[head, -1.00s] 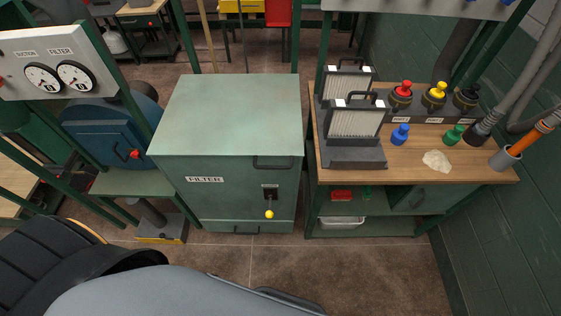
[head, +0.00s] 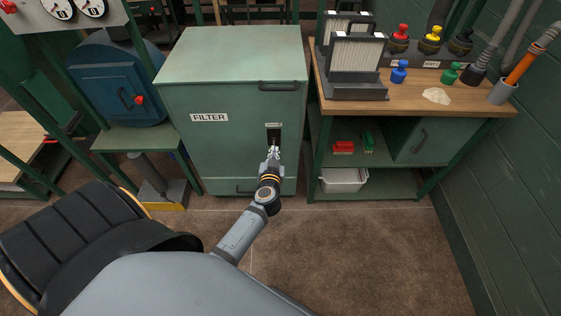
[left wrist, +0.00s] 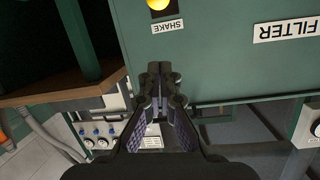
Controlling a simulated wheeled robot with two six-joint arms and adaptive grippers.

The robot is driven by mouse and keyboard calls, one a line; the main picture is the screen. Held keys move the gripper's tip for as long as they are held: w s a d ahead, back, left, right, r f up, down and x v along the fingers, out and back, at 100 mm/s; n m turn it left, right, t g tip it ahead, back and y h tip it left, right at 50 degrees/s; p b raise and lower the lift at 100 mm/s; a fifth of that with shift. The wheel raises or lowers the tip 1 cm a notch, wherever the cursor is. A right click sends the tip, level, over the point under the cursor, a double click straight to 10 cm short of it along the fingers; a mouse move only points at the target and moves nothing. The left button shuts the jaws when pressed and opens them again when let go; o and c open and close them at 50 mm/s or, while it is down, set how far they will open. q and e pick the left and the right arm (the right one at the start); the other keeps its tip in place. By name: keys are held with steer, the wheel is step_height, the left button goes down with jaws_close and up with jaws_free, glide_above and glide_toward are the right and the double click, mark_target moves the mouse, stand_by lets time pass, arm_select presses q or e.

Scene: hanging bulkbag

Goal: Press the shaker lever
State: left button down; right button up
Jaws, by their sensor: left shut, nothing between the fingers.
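The green filter cabinet (head: 225,155) stands in front of me. Its shaker slot (head: 273,135) is on the front, right of the FILTER label. My left gripper (head: 272,153) is shut and empty in front of the slot, and it hides the lever there. In the left wrist view, which shows the labels upside down, the lever's yellow knob (left wrist: 159,4) is cut by the top edge, next to the SHAKE label (left wrist: 168,26). The shut fingers (left wrist: 160,70) appear below the knob in that picture, apart from it. My right gripper is not in view.
A workbench (head: 455,100) with filter cartridges (head: 355,60) and coloured knobs stands close on the right. A blue round-bodied machine (head: 115,90) with a red-knobbed door is on the left. The floor before the cabinet (head: 340,250) is clear.

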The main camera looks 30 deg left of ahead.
arm_select(q)
steer(key=shift+w+a+f, duration=0.1)
steer(key=shift+w+f, duration=0.05)
steer(key=shift+w, duration=0.05)
steer(key=w+a+f+b, duration=0.1)
steer(key=w, duration=0.1)
steer(key=w+a+f+b, duration=0.1)
steer(key=w+f+b, duration=0.1)
steer(key=w+a+f+b, duration=0.2)
steer(key=w, duration=0.1)
steer(key=shift+f, duration=0.15)
steer(key=shift+s+f+b, duration=0.2)
steer(key=shift+s+b, duration=0.1)
steer(key=shift+s, duration=0.1)
